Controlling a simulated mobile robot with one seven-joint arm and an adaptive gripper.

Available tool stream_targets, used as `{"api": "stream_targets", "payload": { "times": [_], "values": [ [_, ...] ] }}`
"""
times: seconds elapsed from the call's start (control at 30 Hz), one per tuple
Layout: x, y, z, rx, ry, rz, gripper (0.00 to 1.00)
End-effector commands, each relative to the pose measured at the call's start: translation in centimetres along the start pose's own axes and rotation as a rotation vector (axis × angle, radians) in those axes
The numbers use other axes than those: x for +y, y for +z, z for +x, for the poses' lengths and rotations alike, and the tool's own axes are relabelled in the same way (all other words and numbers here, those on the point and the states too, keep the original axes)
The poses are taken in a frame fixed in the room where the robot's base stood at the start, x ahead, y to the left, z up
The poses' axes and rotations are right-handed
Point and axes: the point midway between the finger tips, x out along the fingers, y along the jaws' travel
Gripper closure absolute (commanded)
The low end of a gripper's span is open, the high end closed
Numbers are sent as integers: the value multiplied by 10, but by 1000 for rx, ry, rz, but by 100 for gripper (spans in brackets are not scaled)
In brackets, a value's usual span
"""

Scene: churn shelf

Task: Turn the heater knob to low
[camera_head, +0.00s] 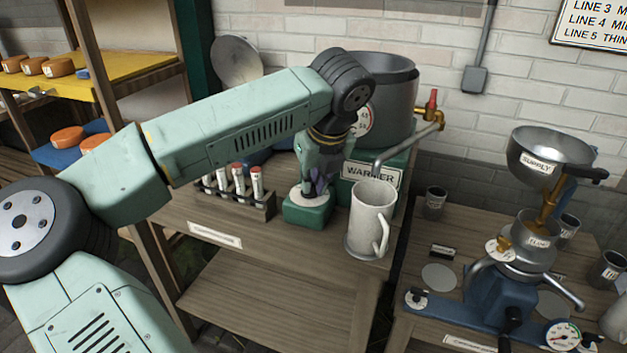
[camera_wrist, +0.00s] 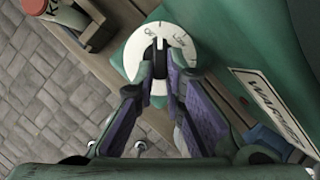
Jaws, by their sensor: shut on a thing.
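The heater knob is a small dark grip on a white round dial (camera_wrist: 177,34) with printed markings, set on a green box (camera_head: 308,214). In the wrist view my gripper (camera_wrist: 160,60) has its purple-padded fingers on both sides of the dark knob (camera_wrist: 156,52), shut on it. In the head view my gripper (camera_head: 318,188) reaches down onto the dial from above. The word at the right of the dial looks like "Low"; other markings are partly hidden by the fingers. Behind stands the green warmer (camera_head: 372,178) with a grey pot (camera_head: 385,95) on top.
A white mug (camera_head: 370,220) stands just right of the green box, below a brass tap (camera_head: 430,118). A rack of tubes (camera_head: 236,198) stands at its left. A blue separator machine (camera_head: 480,290) is on the right table. The lower shelf (camera_head: 275,300) is clear.

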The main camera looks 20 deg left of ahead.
Motion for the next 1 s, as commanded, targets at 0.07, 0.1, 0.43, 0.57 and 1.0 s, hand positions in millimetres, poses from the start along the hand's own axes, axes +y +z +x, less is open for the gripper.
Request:
{"api": "stream_targets", "payload": {
  "times": [0.07,0.1,0.43,0.57,1.0],
  "values": [
    [0,0,1,0,-4,7,100],
    [1,0,1,0,-6,14,100],
    [4,-1,5,-2,-75,172,100],
    [6,0,4,-1,-116,272,100],
    [12,4,3,-1,-245,586,100]
  ]
}}
